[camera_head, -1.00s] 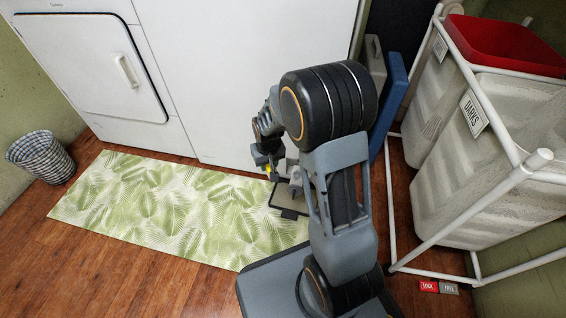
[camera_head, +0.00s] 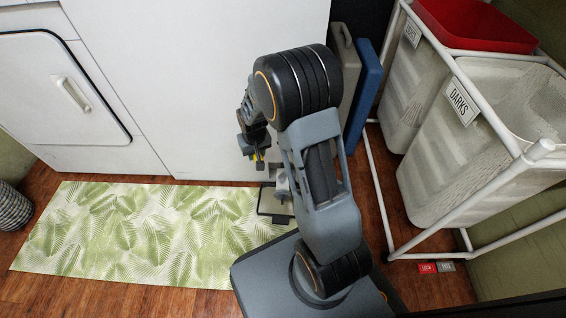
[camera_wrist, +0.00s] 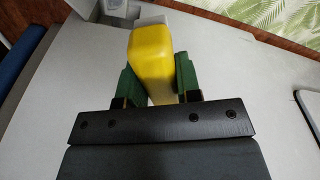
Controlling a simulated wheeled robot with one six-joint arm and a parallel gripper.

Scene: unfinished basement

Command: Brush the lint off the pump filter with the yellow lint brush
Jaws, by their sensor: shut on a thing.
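My gripper (camera_wrist: 158,85) is shut on the yellow lint brush (camera_wrist: 150,50), whose yellow body sits between the green finger pads in the wrist view. A pale end shows beyond the yellow part. I cannot make out the pump filter.
White appliances (camera_head: 205,90) stand along the back. A leaf-patterned mat (camera_head: 140,235) lies on the wood floor. A white-framed laundry sorter (camera_head: 450,160) with a red bin (camera_head: 475,25) stands at right. A blue panel (camera_head: 363,95) leans behind my arm. A checked basket (camera_head: 12,207) is at left.

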